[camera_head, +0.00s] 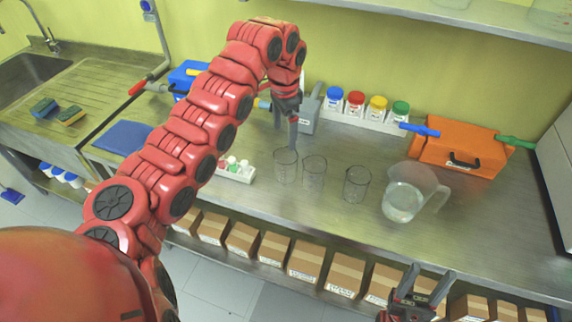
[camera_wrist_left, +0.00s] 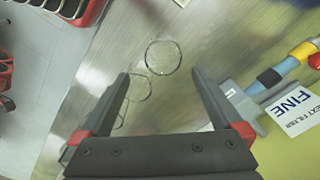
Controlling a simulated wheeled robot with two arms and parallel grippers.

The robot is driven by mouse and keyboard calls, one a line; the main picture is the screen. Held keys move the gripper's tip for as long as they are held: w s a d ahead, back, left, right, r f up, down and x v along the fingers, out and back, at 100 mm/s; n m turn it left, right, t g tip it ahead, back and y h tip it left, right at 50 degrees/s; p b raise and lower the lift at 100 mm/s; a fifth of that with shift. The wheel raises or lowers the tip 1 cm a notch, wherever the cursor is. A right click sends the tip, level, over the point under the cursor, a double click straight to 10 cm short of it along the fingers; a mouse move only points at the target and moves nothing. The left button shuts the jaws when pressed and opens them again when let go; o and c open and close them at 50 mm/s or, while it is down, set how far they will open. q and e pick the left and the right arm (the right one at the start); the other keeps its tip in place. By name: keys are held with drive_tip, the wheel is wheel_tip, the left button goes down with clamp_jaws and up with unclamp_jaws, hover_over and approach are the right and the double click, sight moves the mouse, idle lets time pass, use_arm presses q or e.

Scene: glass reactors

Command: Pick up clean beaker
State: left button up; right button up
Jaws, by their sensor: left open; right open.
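Three clear glass beakers stand upright in a row on the metal bench: a left beaker (camera_head: 286,167), a middle beaker (camera_head: 314,173) and a right beaker (camera_head: 356,185). All look empty; I cannot tell which is the clean one. My left gripper (camera_head: 286,136) is open and empty, pointing down just above and behind the left beaker. In the left wrist view, one round beaker rim (camera_wrist_left: 163,57) lies just beyond the gap between the open fingers (camera_wrist_left: 159,76); two fainter rims are partly hidden by the left finger. My right gripper (camera_head: 430,273) is open and empty at the bench's front edge.
A glass jug (camera_head: 404,200) of clear liquid stands right of the beakers. A white rack (camera_head: 236,171) of small bottles is at their left. Jars with coloured lids (camera_head: 355,104) and an orange toolbox (camera_head: 459,147) stand behind. Bench between beakers and front edge is clear.

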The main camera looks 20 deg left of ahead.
sight(285, 153)
use_arm(q)
drive_tip(key=f+p, duration=0.1)
drive_tip(key=f, duration=0.3)
drive_tip(key=f+p, duration=0.2)
drive_tip(key=f, duration=0.3)
drive_tip(key=shift+w, duration=0.2)
drive_tip(key=shift+f+p, duration=0.15)
drive_tip(key=shift+p, duration=0.15)
drive_tip(key=f+p, duration=0.1)
drive_tip(key=f, duration=0.1)
drive_tip(key=f+p, duration=0.1)
drive_tip(key=f, duration=0.1)
drive_tip(key=shift+w+f, duration=0.2)
drive_tip(key=shift+f, duration=0.1)
drive_tip(key=shift+w+f, duration=0.1)
drive_tip(key=shift+f, duration=0.1)
drive_tip(key=c, duration=1.2)
